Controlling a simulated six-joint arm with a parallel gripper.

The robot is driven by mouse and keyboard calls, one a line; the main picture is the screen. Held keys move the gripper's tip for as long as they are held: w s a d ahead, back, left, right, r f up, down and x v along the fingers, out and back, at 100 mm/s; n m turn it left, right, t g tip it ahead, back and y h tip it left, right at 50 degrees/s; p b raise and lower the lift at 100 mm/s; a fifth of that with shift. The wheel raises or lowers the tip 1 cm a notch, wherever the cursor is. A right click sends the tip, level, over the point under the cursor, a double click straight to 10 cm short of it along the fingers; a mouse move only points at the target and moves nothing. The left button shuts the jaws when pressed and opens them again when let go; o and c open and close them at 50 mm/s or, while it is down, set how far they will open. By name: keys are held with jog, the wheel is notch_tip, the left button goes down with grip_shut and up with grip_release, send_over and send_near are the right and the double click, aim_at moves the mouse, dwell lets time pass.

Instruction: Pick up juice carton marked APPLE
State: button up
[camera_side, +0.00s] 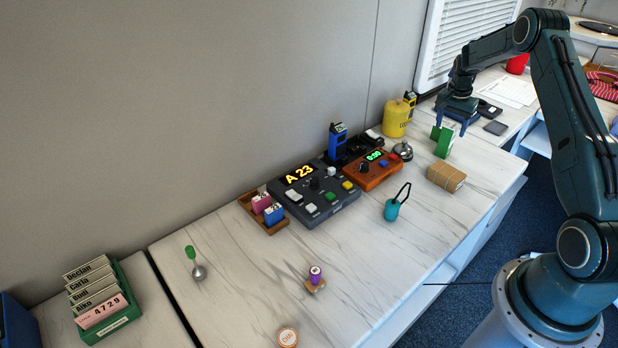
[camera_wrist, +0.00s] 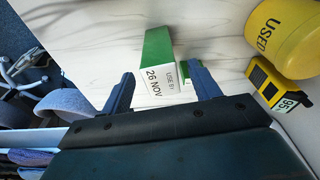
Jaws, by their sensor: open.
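A green and white carton (camera_side: 444,146) stands upright on the counter at the back right, below my gripper (camera_side: 452,124). In the wrist view the carton (camera_wrist: 157,47) shows a green side and a white face printed "USE BY 26 NOV". The word APPLE cannot be read in either view. My gripper (camera_wrist: 160,80) is open, with one blue finger on each side of the carton's white face. A gap shows at the left finger; the right finger is close to a small green part beside the carton. Whether it touches is unclear.
A yellow canister marked USED (camera_side: 395,119) and a yellow device (camera_wrist: 272,83) stand near the carton. A bell (camera_side: 403,151) and a brown wrapped parcel (camera_side: 446,177) are close by. An orange timer box (camera_side: 371,173) is further left.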

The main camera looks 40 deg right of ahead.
aim_at(448, 136)
jog(key=shift+f, duration=0.2)
jog(key=shift+w+d+f, duration=0.1)
jog(key=shift+d+f, duration=0.15)
jog(key=shift+f, duration=1)
jog(key=shift+d+f, duration=0.2)
jog(key=shift+f, duration=1.05)
jog(key=c, duration=1.2)
jog(key=shift+r, duration=0.2)
notch_tip(448, 136, up, 20)
jog(key=shift+f, duration=0.15)
